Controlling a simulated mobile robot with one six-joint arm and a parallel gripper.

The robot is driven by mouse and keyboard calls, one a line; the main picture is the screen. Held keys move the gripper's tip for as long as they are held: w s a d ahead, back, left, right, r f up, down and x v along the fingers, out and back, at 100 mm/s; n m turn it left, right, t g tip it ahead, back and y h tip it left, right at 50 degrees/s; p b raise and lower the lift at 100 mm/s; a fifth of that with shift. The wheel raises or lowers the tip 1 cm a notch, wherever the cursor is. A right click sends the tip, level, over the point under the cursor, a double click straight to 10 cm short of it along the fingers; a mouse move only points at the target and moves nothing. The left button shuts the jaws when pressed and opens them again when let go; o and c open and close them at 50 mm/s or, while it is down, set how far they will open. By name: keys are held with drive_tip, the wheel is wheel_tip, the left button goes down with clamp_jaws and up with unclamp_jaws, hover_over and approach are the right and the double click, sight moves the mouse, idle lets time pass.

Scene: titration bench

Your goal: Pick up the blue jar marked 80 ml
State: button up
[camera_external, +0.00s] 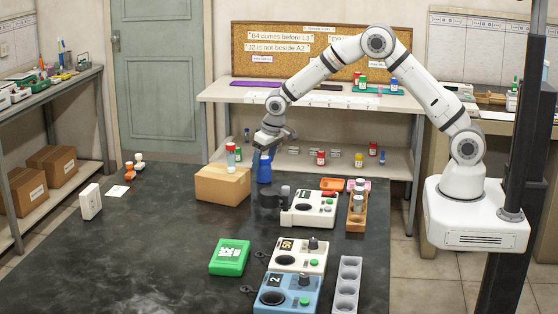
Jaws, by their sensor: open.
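A blue jar (263,169) stands on the dark bench just right of the cardboard box. Its mark is too small to read, so I cannot tell if it says 80 ml. My gripper (264,147) is open and points down at the top of this jar. The fingers overlap the jar's top in this view. I cannot tell whether they are around it or touching it.
A cardboard box (222,184) stands close left of the blue jar, with a red-capped bottle (231,160) at it. A wooden rack (357,213) is at the right. The bench's left front is clear.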

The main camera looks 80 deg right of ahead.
drive_tip(key=shift+x, duration=1)
drive_tip(key=c, duration=1.1)
drive_tip(key=shift+r, duration=0.1)
